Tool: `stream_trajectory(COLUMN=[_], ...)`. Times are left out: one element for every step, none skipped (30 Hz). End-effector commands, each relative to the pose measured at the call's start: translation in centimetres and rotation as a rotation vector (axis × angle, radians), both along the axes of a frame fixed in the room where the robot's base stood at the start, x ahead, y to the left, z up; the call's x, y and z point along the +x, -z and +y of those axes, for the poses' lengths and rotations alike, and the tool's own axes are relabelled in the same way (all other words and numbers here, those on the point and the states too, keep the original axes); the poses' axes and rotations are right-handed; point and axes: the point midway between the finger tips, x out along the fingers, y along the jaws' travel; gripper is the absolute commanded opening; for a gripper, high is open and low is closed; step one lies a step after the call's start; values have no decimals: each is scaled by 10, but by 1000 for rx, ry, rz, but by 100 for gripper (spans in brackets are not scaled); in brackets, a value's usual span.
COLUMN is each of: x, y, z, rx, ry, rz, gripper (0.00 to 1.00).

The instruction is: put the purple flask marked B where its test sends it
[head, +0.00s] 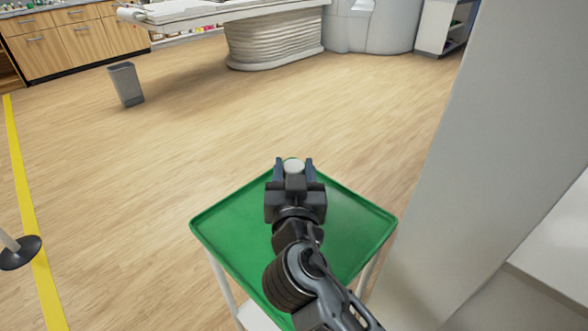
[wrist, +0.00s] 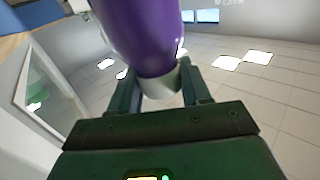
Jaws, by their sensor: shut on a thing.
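My gripper (head: 292,172) is above the green tray in the head view. It is shut on the purple flask, whose pale round end (head: 294,166) shows between the fingers. In the wrist view the flask's smooth purple body (wrist: 145,35) rises from between my fingers (wrist: 162,92), with a whitish end at the fingers. No letter B shows on the visible side. Most of the flask is hidden by my gripper in the head view. I cannot tell whether it touches the tray.
The green tray (head: 232,222) stands on a pale-legged stand beside a large grey upright (head: 470,150). A grey bin (head: 126,84), a scanner bed (head: 215,10) and wooden cabinets (head: 70,42) are farther back. A yellow floor line (head: 27,215) and a post base (head: 18,253) are at left. The middle floor is clear.

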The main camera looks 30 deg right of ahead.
Motion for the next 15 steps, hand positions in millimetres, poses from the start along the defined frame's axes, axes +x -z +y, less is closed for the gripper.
stream_trajectory(x=[0, 0, 0, 0, 0, 0, 0, 0, 0, 0, 0, 0, 0, 0, 0], y=[0, 1, 2, 3, 3, 2, 2, 2, 2, 2, 2, 2, 2, 2, 2], z=[0, 0, 0, 0, 0, 0, 0, 0, 0, 0, 0, 0, 0, 0, 0], rx=[0, 0, 0, 0, 0, 0, 0, 0, 0, 0, -1, -1, 0, -1, -1], ry=[0, 0, 0, 0, 0, 0, 0, 0, 0, 0, 0, 0, 0, 0, 0], rz=[-1, -1, -1, -1, -1, 0, 0, 0, 0, 0, 0, 0, 0, 0, 0], gripper=[0, 0, 0, 0, 0, 51, 54, 57, 61, 64, 67, 70, 73, 73, 73])
